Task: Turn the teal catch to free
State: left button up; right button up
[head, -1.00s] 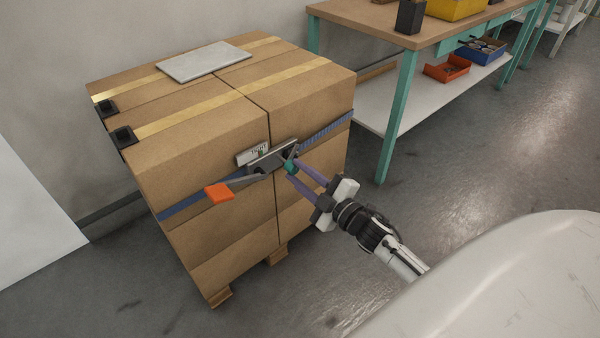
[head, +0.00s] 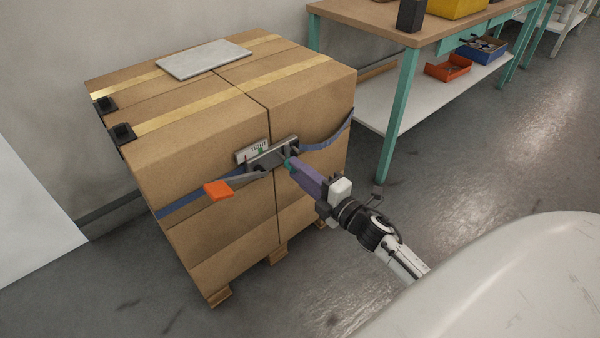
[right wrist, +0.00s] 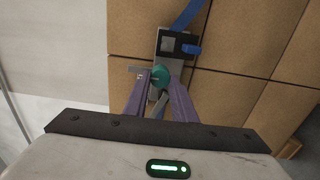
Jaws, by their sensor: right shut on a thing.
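The teal catch (head: 287,164) sits at the right end of the grey metal strap buckle (head: 270,154) on the front of the boxes. My right gripper (head: 293,168) has its purple fingers shut on the catch; they look rolled, nearly edge-on in the head view. In the right wrist view the round teal catch (right wrist: 160,75) lies between the fingertips (right wrist: 160,82). A blue strap (head: 331,137) runs from the buckle and bows away from the box at right. My left gripper is not in view.
The stacked cardboard boxes (head: 215,237) stand on a pallet, with a grey plate (head: 203,60) on top. A workbench (head: 450,28) with teal legs stands behind at right. The floor beside my arm is clear.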

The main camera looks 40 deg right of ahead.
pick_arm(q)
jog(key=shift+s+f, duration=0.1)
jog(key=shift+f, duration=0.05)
pick_arm(e)
jog(key=o, duration=1.1)
jog(key=shift+s, duration=0.1)
pick_arm(q)
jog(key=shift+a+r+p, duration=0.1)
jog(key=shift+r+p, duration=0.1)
jog(key=shift+p, duration=0.45)
pick_arm(e)
jog(key=s, duration=1)
jog(key=shift+d, duration=0.4)
